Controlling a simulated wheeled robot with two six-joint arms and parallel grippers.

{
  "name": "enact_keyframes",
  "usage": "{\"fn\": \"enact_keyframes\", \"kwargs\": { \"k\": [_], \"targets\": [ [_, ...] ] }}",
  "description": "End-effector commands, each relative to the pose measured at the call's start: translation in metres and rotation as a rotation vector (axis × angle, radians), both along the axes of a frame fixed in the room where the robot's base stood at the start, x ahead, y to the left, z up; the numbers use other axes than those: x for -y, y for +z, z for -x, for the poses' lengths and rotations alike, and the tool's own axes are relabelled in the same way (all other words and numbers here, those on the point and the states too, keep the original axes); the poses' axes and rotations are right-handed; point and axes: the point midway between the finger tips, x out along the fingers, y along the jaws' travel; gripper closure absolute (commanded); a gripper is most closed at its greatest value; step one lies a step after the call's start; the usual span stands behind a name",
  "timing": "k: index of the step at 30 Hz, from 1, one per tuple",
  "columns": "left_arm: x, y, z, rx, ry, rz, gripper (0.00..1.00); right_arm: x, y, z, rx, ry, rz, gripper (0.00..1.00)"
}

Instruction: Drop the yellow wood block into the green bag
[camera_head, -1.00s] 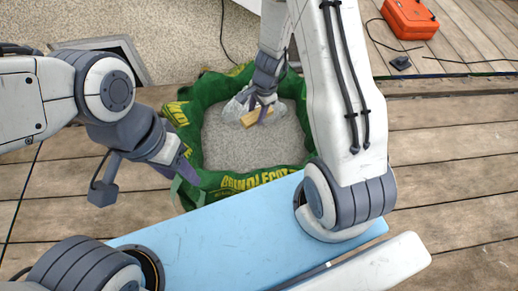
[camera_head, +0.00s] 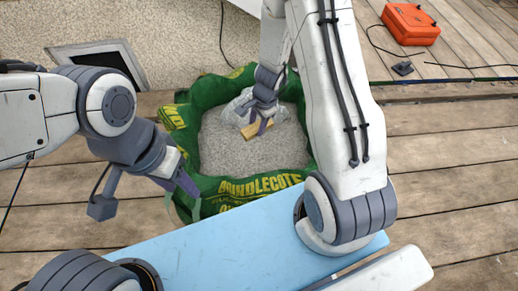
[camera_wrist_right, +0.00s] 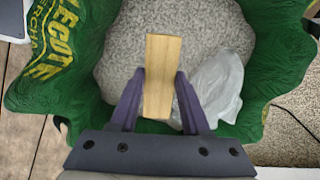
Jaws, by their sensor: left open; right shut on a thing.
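The yellow wood block (camera_head: 257,129) is held by my right gripper (camera_head: 266,119) over the opening of the green bag (camera_head: 232,90). In the right wrist view the block (camera_wrist_right: 164,65) sits between the two purple fingers of the right gripper (camera_wrist_right: 160,100), above the bag's grey interior. The green bag (camera_wrist_right: 65,95) has yellow lettering and stands open on the wooden deck. Its inside shows a speckled grey surface, and a clear plastic piece (camera_wrist_right: 218,85) lies within. My left gripper (camera_head: 186,187) is open and empty at the bag's left front edge.
An orange case (camera_head: 410,24) lies at the upper right with a black cable near it. A framed pane (camera_head: 110,58) lies at the upper left. The deck to the right of the bag (camera_head: 450,150) is clear.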

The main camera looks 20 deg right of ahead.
Motion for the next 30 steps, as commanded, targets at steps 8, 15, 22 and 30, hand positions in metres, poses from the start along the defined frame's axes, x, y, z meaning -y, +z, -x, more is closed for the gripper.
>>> {"fn": "enact_keyframes", "kwargs": {
  "k": [8, 15, 22, 30],
  "targets": [
    [0.0, 0.0, 0.0, 0.0, 0.0, 0.0, 0.5, 0.0, 0.0, 0.0, 0.0, 0.0, 0.0, 0.19],
    [0.0, 0.006, 0.0, 0.0, 0.0, 0.0, 0.5, 0.001, 0.008, 0.0, 0.001, 0.0, 0.0, 0.19],
    [0.0, 0.037, 0.0, 0.0, 0.0, 0.0, 0.5, 0.005, 0.05, 0.005, 0.001, 0.0, 0.0, 0.19],
    [0.0, 0.066, 0.0, 0.0, 0.0, 0.0, 0.5, 0.012, 0.093, 0.01, 0.001, -0.001, 0.0, 0.19]
  ]
}}
